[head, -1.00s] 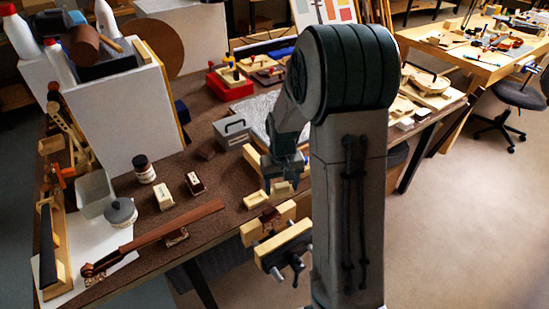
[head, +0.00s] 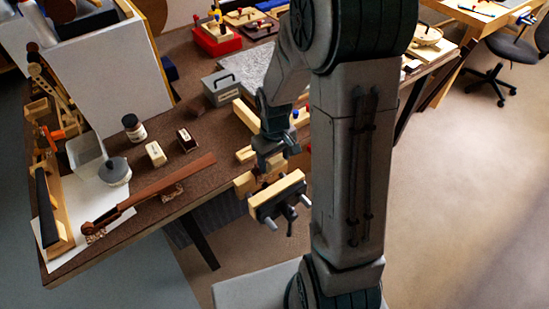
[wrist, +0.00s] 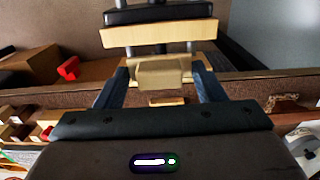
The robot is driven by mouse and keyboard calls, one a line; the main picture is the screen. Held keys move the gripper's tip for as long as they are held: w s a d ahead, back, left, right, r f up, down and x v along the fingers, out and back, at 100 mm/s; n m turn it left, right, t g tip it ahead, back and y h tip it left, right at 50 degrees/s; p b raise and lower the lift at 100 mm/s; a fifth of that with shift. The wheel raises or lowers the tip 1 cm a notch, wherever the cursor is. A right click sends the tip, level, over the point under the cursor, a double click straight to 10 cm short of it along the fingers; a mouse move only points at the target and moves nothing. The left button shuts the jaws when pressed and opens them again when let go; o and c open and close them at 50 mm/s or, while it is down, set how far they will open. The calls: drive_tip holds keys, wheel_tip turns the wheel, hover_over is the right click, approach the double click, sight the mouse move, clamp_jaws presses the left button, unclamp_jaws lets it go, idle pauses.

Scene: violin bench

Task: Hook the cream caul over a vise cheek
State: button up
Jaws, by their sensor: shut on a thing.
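The cream caul (wrist: 160,72) sits between the two fingers of my gripper (wrist: 163,86) in the wrist view. My gripper is shut on it. In the head view my gripper (head: 274,162) is just above the bench vise, and the caul cannot be made out clearly there. The vise's pale outer cheek (head: 277,194) stands out from the bench edge; it also shows in the wrist view (wrist: 157,32), beyond the caul. The inner cheek (head: 243,185) is partly hidden by my gripper. I cannot tell whether the caul touches either cheek.
A violin neck (head: 150,192) lies near the bench's front edge, left of the vise. Two small blocks, a dark jar (head: 133,127) and a grey-lidded pot (head: 115,171) stand behind it. A grey metal box (head: 221,88) is further back. Open floor lies in front of the bench.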

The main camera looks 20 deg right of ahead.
sight(276, 185)
wheel_tip(276, 185, down, 9)
drive_tip(key=b, duration=0.7)
drive_tip(key=shift+f, duration=0.15)
drive_tip(key=shift+s+d+f+b, duration=0.1)
drive_tip(key=shift+f+b, duration=0.2)
drive_tip(key=shift+b, duration=0.05)
drive_tip(key=o, duration=1.1)
drive_tip(key=shift+c, duration=0.2)
wheel_tip(276, 185, up, 13)
drive_tip(key=shift+f+p, duration=0.1)
drive_tip(key=shift+p, duration=0.6)
drive_tip(key=shift+r, duration=0.55)
